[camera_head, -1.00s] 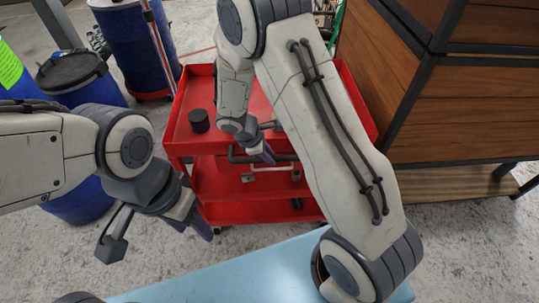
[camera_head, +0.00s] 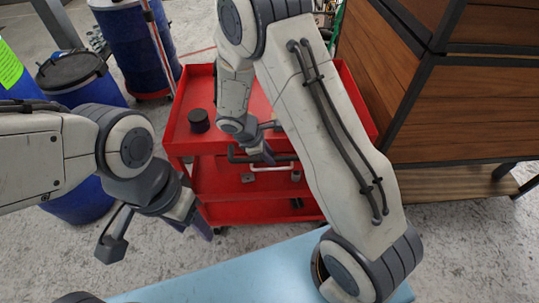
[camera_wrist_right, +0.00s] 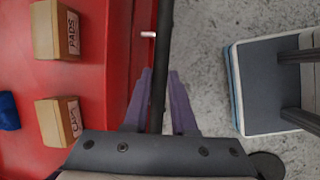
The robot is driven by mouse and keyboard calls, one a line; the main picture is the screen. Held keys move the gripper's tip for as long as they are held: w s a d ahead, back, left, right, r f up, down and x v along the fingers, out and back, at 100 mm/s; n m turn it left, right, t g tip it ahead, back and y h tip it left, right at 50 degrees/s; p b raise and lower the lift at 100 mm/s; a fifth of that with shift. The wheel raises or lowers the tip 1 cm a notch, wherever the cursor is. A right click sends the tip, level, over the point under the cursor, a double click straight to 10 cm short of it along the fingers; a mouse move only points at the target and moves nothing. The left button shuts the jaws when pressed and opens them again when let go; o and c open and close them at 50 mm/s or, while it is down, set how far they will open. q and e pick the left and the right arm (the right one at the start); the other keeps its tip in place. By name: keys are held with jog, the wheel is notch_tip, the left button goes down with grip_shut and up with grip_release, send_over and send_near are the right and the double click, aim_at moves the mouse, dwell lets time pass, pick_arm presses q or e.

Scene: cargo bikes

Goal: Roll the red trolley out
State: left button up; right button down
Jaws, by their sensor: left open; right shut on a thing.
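The red trolley (camera_head: 205,185) stands on the floor ahead of me, with red trays at several levels. Its black handle bar (camera_head: 285,158) runs along the near side and shows in the right wrist view as a dark bar (camera_wrist_right: 163,50). My right gripper (camera_head: 264,145) is at this bar; in the wrist view its purple fingers (camera_wrist_right: 160,105) lie on both sides of the bar, shut on it. My left gripper (camera_head: 193,218) is open and empty, in front of the trolley's lower left side. My right arm hides part of the trolley's right half.
A black round item (camera_head: 199,121) sits on the top tray. Blue barrels (camera_head: 75,205) stand on the left. A wood-panelled box (camera_head: 470,110) stands close on the right. A light blue surface (camera_head: 230,270) is in front of me. Cardboard boxes (camera_wrist_right: 55,30) show on the trolley.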

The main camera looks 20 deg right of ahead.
jog(key=shift+s+a+f, duration=0.1)
jog(key=shift+s+a, duration=0.15)
jog(key=shift+s, duration=0.3)
jog(key=shift+s+a, duration=0.2)
jog(key=shift+s, duration=0.35)
jog(key=c, duration=0.7)
grip_release()
jog(key=shift+c, duration=0.2)
pick_arm(q)
jog(key=shift+s+f, duration=0.25)
jog(key=shift+s, duration=0.25)
pick_arm(e)
jog(key=shift+d, duration=0.1)
